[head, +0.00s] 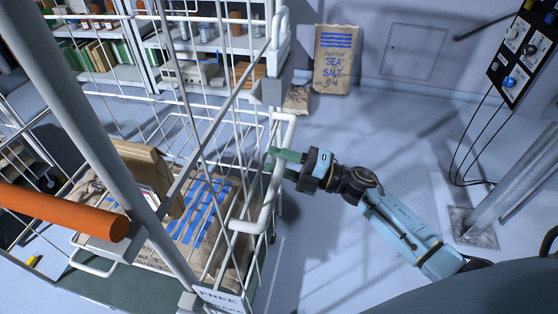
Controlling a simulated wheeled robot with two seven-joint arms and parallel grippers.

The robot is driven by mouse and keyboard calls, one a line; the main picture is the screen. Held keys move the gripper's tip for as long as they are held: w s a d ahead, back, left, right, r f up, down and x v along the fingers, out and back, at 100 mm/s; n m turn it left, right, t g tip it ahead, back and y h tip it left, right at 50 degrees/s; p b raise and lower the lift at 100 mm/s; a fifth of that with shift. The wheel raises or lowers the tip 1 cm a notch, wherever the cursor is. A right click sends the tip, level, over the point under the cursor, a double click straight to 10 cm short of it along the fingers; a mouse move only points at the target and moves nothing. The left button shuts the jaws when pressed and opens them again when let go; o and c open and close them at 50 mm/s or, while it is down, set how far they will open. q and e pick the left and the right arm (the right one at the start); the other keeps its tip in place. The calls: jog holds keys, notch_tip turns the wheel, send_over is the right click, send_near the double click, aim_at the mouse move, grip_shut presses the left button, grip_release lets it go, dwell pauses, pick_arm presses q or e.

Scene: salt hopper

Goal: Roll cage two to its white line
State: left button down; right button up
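A white wire roll cage (259,215) fills the left half of the head view. A paper sack with blue stripes (205,205) and a brown carton or bag (150,170) lie inside it. I cannot read a number on the cage. My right gripper (277,163) is at the cage's right side, by its rounded white handle bar. Its two green fingers stand apart with a gap between them and overlap the bar in the picture. I cannot tell whether they touch it. A pale thin line (275,268) runs on the floor just right of the cage. My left gripper is not in view.
A sea salt sack (335,60) and a smaller bag (297,99) stand by the back wall. Shelves (200,45) are behind the cage. An orange bar (60,210) crosses at the left. A metal post (510,180) stands at the right. Floor right of the cage is clear.

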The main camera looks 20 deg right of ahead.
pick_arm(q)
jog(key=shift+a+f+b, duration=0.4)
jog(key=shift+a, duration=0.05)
pick_arm(e)
jog(key=v, duration=1.3)
jog(key=shift+d, duration=0.15)
jog(key=d+f+m+t+h+p, duration=0.35)
jog(key=f+m+h+p, duration=0.25)
jog(key=f+m+h, duration=0.65)
jog(key=s+f+m+g+h+p, duration=0.2)
jog(key=s+f+m+g+p, duration=0.15)
jog(key=s+f+m, duration=0.55)
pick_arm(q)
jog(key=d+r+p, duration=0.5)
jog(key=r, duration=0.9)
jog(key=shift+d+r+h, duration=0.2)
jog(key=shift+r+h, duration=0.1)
pick_arm(e)
jog(key=s+a+f+m+g, duration=0.1)
jog(key=s+a+f+g, duration=0.2)
jog(key=s, duration=0.6)
jog(key=s+a+f+m+g+h, duration=0.1)
jog(key=s+a+f+m+g, duration=0.1)
jog(key=s, duration=0.7)
jog(key=s+a+f+m+g, duration=0.1)
jog(key=s+a+f+g, duration=0.3)
jog(key=s+f+g, duration=0.2)
jog(key=s, duration=0.2)
jog(key=shift+s+f+m+h, duration=0.35)
jog(key=shift+s, duration=0.05)
